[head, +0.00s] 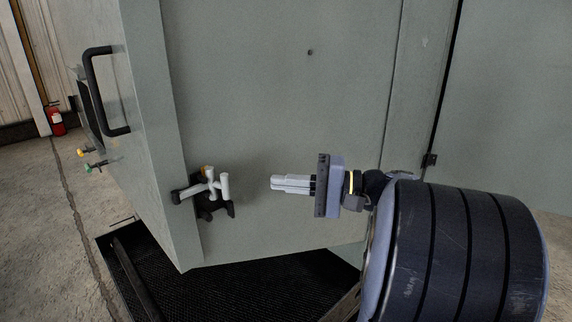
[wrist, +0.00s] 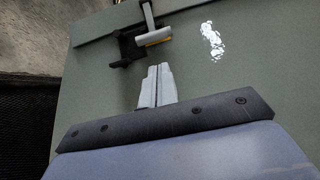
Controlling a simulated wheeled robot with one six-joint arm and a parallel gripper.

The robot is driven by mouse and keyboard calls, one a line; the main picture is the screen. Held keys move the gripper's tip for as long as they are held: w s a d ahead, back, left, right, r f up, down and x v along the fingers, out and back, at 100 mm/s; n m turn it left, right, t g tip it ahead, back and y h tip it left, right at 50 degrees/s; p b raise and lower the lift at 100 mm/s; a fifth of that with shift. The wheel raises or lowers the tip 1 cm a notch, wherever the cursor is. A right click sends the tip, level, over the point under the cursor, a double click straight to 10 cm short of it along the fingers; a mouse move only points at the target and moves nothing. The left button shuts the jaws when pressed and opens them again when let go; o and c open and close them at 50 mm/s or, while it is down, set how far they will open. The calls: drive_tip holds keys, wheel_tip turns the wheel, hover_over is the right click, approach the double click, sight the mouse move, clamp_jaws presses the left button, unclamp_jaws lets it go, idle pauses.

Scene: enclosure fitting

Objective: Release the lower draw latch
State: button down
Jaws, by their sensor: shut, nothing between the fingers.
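The lower draw latch (head: 213,190) is on the side panel of the grey-green enclosure (head: 270,110), close to its front vertical edge. It has a black base, a light grey lever and a small orange part. In the wrist view the latch (wrist: 150,38) is ahead of my fingertips (wrist: 159,67), slightly to the left. Whether the latch is hooked is hard to tell.
A black handle (head: 97,92) is on the enclosure's front face, with yellow and green knobs below it. A black mat (head: 270,281) lies under the enclosure. A red fire extinguisher (head: 56,121) stands far left. The panel between my gripper and the latch is clear.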

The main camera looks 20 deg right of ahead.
drive_tip(key=shift+d, duration=0.4)
drive_tip(key=shift+a, duration=0.1)
drive_tip(key=p+x, duration=0.2)
drive_tip(key=x, duration=0.8)
drive_tip(key=shift+s+f, duration=0.1)
drive_tip(key=shift+f, duration=0.05)
idle(0.5)
